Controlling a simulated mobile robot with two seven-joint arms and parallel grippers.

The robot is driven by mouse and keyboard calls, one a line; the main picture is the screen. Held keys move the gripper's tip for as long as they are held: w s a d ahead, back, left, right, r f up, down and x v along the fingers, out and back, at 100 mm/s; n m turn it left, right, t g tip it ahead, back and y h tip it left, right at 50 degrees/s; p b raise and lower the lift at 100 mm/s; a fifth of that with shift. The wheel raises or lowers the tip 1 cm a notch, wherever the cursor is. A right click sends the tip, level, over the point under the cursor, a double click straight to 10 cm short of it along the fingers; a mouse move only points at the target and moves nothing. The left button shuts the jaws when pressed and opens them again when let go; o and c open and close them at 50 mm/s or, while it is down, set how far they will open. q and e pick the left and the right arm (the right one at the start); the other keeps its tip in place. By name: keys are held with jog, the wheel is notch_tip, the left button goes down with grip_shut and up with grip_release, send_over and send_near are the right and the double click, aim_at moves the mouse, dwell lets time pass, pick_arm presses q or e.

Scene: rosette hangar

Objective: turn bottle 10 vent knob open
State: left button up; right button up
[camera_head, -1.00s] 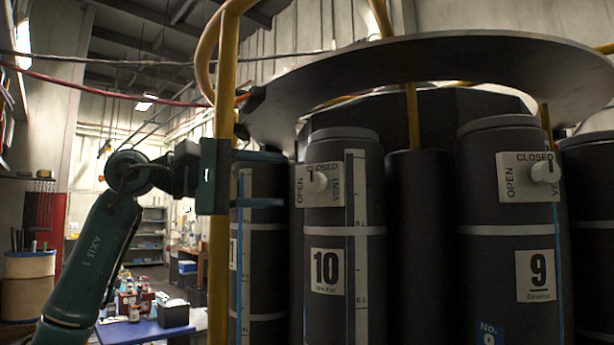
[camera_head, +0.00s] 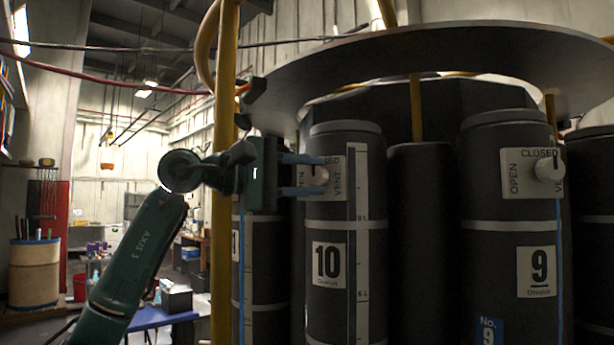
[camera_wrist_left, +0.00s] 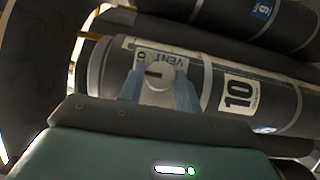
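Bottle 10 (camera_head: 331,238) is a dark upright cylinder with a white "10" label; it lies sideways in the wrist view (camera_wrist_left: 205,72). Its pale round vent knob (camera_head: 321,177) sits on a white plate marked OPEN, CLOSED and VENT, partly covered by my fingers. My left gripper (camera_head: 314,175) comes in from the left with one blue finger above the knob and one below. In the wrist view the fingers sit against both sides of the knob (camera_wrist_left: 158,90), which has a dark mark. The left gripper looks shut on it. My right gripper is not in view.
Bottle 9 (camera_head: 510,235), with its own knob (camera_head: 549,169), stands at the right. A yellow post (camera_head: 221,250) rises just left of bottle 10, close by my left arm. A wide grey ring (camera_head: 430,55) overhangs the bottles. A blue table (camera_head: 160,318) stands lower left.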

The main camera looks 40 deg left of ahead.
pick_arm(q)
jog(key=c, duration=0.5)
jog(key=shift+c, duration=0.2)
